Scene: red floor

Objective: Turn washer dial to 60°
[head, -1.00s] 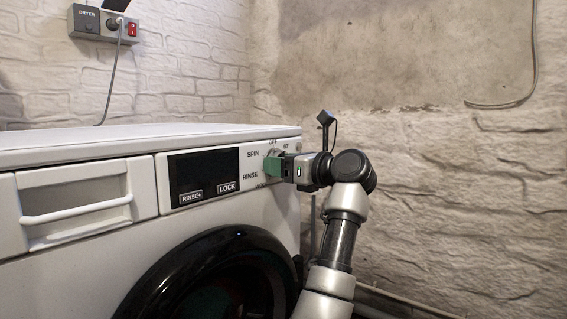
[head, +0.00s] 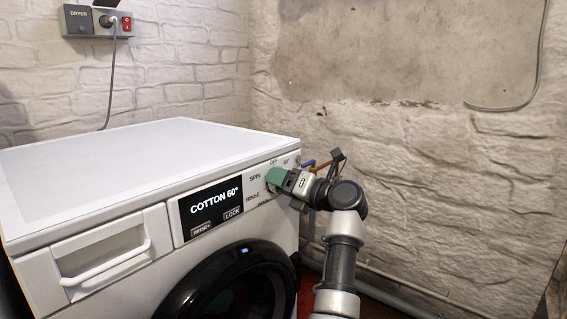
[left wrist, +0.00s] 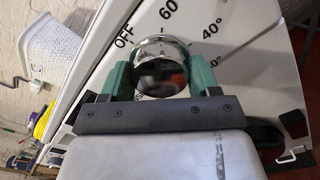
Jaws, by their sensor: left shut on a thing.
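The white washer (head: 120,165) stands at the left in the head view. Its display (head: 212,205) is lit and reads "COTTON 60°". My left gripper (head: 274,177) is at the right end of the control panel, tilted, and covers most of the dial. In the left wrist view, the round chrome dial (left wrist: 164,66) sits between the two green fingers of my left gripper (left wrist: 160,80), which is shut on it. The panel marks OFF, 60, 40° and a further mark show around the dial. My right gripper is not in view.
The detergent drawer (head: 110,250) and the black round door (head: 235,285) are on the washer's front. A rough wall (head: 450,180) is behind and to the right. A wall socket box (head: 97,21) marked DRYER is at the upper left.

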